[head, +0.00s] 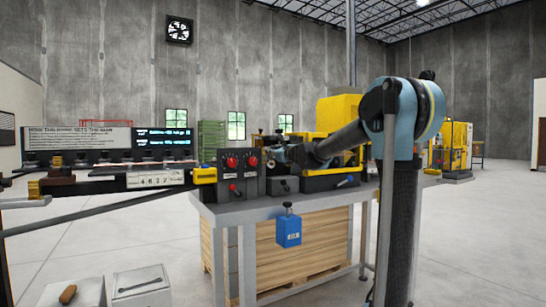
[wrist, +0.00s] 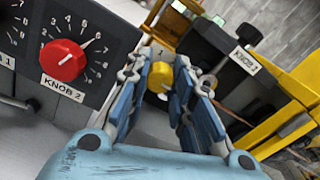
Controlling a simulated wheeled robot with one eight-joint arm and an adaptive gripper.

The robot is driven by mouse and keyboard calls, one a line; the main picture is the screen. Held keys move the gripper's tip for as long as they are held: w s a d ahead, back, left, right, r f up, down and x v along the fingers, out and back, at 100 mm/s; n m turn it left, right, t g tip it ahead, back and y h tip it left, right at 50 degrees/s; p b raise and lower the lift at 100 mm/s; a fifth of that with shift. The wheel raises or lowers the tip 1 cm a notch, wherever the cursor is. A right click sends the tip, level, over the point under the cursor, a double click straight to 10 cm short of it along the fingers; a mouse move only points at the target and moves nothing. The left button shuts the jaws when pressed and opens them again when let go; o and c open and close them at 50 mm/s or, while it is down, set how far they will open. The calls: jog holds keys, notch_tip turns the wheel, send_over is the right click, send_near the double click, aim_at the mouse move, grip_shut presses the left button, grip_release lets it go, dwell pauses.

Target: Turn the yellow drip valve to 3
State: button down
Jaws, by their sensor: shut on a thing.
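The yellow drip valve (wrist: 161,76) is a small round yellow knob in the middle of the wrist view. My gripper (wrist: 164,92) has its two blue fingers on either side of the valve and is shut on it. The fingers hide part of the valve's sides, and I cannot read any number it points to. In the head view my gripper (head: 272,155) is at the machine on the bench, and the valve cannot be made out there.
A black panel with a red knob (wrist: 62,60) labelled KNOB 2 stands close left of my fingers. A dark block with a black knob (wrist: 248,34) and yellow machine parts (wrist: 292,90) are close on the right. A blue box (head: 289,230) hangs at the bench front (head: 265,208).

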jog(key=shift+r+m, duration=0.1)
jog(key=shift+m, duration=0.5)
jog(key=c, duration=1.4)
grip_release()
jog(key=v, duration=1.2)
jog(key=shift+w, duration=0.1)
